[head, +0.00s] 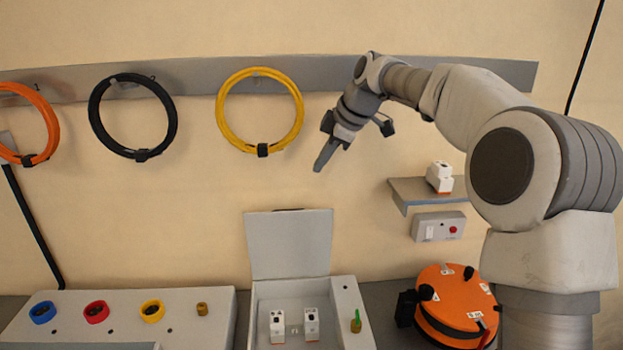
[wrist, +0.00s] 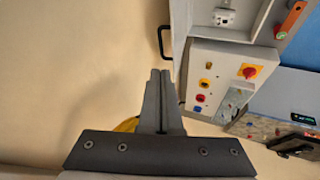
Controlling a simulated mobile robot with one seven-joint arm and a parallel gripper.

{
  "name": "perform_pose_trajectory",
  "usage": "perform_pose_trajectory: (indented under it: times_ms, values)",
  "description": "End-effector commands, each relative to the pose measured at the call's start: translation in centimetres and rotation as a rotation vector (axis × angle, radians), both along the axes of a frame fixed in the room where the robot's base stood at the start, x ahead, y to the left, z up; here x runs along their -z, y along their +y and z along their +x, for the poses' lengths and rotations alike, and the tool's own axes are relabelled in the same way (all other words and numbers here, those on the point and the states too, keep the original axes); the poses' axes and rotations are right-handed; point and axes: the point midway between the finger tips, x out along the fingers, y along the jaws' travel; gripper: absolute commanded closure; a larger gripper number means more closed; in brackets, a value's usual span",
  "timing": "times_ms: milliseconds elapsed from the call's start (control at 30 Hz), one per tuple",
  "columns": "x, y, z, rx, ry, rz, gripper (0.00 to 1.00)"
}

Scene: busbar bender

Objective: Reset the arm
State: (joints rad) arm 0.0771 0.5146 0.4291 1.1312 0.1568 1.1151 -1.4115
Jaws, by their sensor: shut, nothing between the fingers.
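My gripper (head: 319,167) hangs in the air in front of the beige wall, its fingers pointing down and slightly left. It is just right of and below the yellow cable coil (head: 222,110) and above the raised lid of the open grey box. In the wrist view the two dark fingers of my gripper (wrist: 160,73) lie together with nothing between them. A bit of something yellow (wrist: 128,124) shows behind the fingers there; most of it is hidden.
Black (head: 93,112) and orange (head: 53,125) coils hang from a grey rail (head: 195,80). Below stand the open box (head: 289,245) with two white modules, a panel (head: 70,310) with coloured sockets, and an orange reel (head: 455,295). A shelf (head: 408,192) holds a white device (head: 440,177).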

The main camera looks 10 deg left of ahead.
Motion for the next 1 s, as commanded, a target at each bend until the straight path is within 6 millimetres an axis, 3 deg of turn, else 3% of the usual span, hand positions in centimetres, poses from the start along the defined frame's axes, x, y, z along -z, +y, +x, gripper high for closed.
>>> perform_pose_trajectory:
  times_ms: [233,367,700,1000]
  values:
    - [-1.5,-0.8,-1.2,0.027,0.007,-0.009,1.00]
    - [-2.1,-1.6,-3.5,0.115,0.028,-0.032,1.00]
    - [-3.0,-6.4,-12.2,0.496,0.088,-0.065,1.00]
    - [-2.1,-11.4,-20.6,0.855,0.119,-0.016,1.00]
